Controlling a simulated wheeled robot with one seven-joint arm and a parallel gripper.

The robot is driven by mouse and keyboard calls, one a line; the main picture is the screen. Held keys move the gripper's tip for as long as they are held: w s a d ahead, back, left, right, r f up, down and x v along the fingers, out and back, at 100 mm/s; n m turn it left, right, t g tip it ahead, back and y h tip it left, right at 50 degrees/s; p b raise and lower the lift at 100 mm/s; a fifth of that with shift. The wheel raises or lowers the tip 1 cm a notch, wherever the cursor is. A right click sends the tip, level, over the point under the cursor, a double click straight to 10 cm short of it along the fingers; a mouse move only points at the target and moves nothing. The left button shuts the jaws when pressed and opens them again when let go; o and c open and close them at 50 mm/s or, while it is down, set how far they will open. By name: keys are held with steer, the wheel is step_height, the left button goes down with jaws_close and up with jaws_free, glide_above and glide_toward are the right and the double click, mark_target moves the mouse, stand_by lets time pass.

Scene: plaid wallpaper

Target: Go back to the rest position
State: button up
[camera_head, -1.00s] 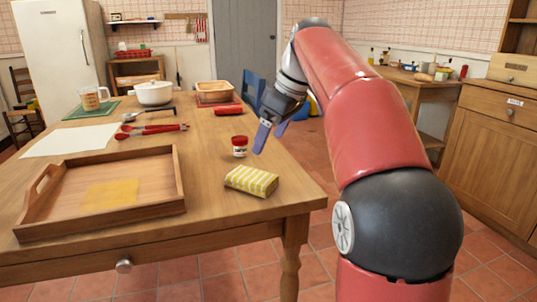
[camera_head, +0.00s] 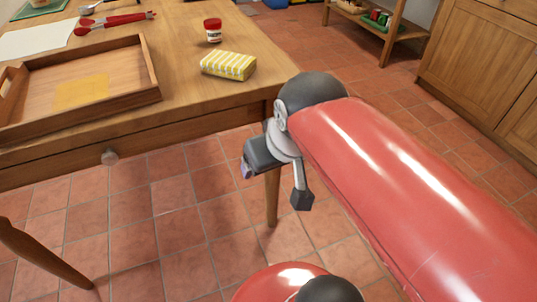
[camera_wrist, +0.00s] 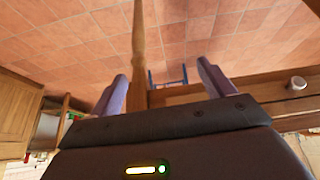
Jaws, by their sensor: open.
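My gripper (camera_wrist: 163,88) is open and empty in the wrist view, with its two purple fingers apart. Beyond them show the floor and a table leg (camera_wrist: 139,50). In the head view my gripper (camera_head: 246,170) hangs below the table top, beside the table's front right corner. My red arm reaches in from the right side of the picture.
The wooden table (camera_head: 190,88) holds a wooden tray (camera_head: 128,100), a yellow striped packet (camera_head: 228,65), a red-lidded jar (camera_head: 213,30) and red tongs (camera_head: 115,22). Tiled floor (camera_head: 190,220) lies open in front. Wooden cabinets (camera_head: 480,60) stand at the right.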

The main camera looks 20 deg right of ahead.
steer(key=shift+s+f+m, duration=0.15)
steer(key=shift+s+f, duration=0.35)
steer(key=shift+f, duration=0.2)
steer(key=shift+s+f+m, duration=0.15)
steer(key=shift+s+f, duration=0.3)
steer(key=shift+f, duration=0.25)
